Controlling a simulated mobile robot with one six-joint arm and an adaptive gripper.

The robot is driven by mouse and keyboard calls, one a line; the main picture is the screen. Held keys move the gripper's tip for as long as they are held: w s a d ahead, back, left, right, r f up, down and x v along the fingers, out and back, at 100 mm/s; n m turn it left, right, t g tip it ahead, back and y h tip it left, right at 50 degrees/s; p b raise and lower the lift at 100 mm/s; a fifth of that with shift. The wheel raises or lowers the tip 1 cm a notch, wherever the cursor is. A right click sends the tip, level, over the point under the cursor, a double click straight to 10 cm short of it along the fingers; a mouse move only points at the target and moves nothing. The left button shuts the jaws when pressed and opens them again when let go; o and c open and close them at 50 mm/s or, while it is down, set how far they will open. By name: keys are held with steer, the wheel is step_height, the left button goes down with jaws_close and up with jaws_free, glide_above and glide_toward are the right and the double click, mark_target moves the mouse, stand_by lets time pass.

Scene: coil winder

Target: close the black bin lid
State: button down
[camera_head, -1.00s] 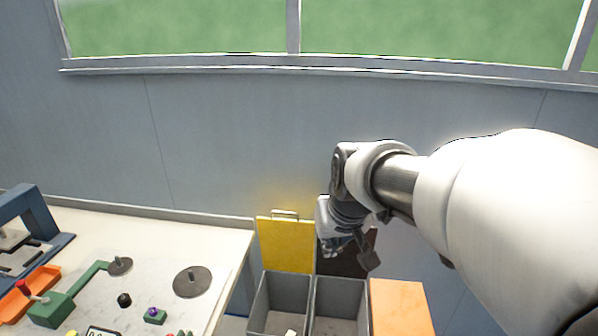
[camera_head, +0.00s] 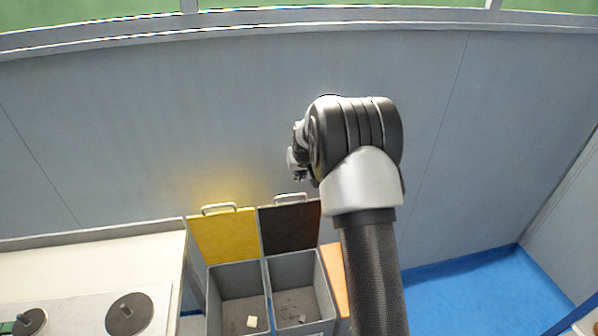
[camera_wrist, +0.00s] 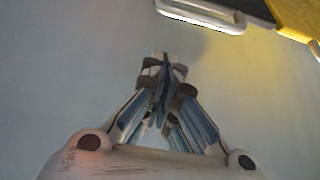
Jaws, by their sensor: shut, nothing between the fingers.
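The black bin lid (camera_head: 290,227) stands open, tilted up against the wall behind its grey bin (camera_head: 300,290). A metal handle (camera_head: 291,197) is on its top edge; a pale handle bar beside a dark lid edge also shows at the top of the wrist view (camera_wrist: 203,14). My gripper (camera_wrist: 165,62) is shut and empty in the wrist view, in front of the grey wall. In the head view my gripper (camera_head: 297,165) is partly hidden by my wrist, above the black lid and apart from it.
A yellow lid (camera_head: 222,237) stands open left of the black one, behind another grey bin (camera_head: 238,295). An orange lid (camera_head: 335,275) lies to the right, partly hidden by my arm. A white workbench (camera_head: 90,270) is at left. Blue floor (camera_head: 490,295) is clear at right.

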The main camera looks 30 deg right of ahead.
steer(key=a+b+x, duration=0.1)
steer(key=x, duration=0.5)
steer(key=shift+s+a+r+b, duration=0.1)
steer(key=shift+s+b, duration=0.15)
steer(key=shift+s, duration=0.7)
steer(key=shift+s+r+b, duration=0.15)
steer(key=shift+s+b, duration=0.1)
steer(key=shift+s, duration=0.75)
